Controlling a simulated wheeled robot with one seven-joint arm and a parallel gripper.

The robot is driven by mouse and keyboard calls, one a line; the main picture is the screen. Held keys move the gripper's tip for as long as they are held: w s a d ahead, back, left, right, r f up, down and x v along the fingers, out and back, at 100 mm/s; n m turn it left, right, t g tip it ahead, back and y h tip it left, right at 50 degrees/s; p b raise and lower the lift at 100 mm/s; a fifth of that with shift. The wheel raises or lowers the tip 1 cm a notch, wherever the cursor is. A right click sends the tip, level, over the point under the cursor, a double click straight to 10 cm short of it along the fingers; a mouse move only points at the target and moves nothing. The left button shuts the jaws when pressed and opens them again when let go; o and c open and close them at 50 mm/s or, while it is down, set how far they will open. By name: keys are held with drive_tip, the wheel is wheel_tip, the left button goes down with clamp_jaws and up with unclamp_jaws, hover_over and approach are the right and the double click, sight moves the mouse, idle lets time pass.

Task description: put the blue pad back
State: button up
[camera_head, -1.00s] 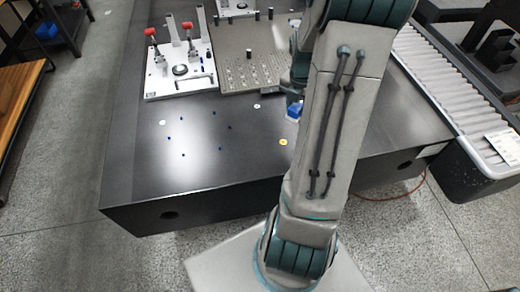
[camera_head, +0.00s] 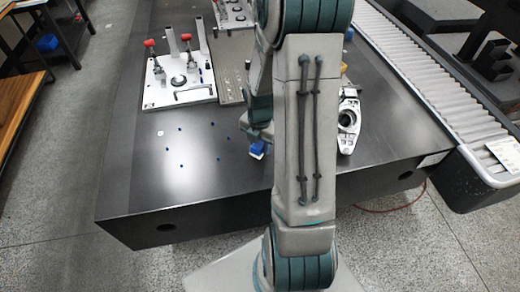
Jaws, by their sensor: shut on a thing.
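A blue pad (camera_head: 257,150) shows at the end of my gripper (camera_head: 260,138), low over the dark table, just left of my forearm. The gripper is shut on it. My arm covers part of the gripper, and I cannot tell whether the pad touches the table. Several small blue dots (camera_head: 182,166) form a loose ring on the table to the left of the gripper.
The dark table (camera_head: 140,190) is bare around the ring. A white fixture plate with red-knobbed clamps (camera_head: 180,88) and a grey perforated plate (camera_head: 228,80) stand behind. A metal casting (camera_head: 348,122) lies right of my arm. A roller conveyor (camera_head: 440,80) runs along the right.

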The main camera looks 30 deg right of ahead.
sight(260, 150)
drive_tip(key=shift+f, duration=1.35)
drive_tip(key=shift+f, duration=0.2)
drive_tip(key=o, duration=1.1)
drive_tip(key=shift+r, duration=0.15)
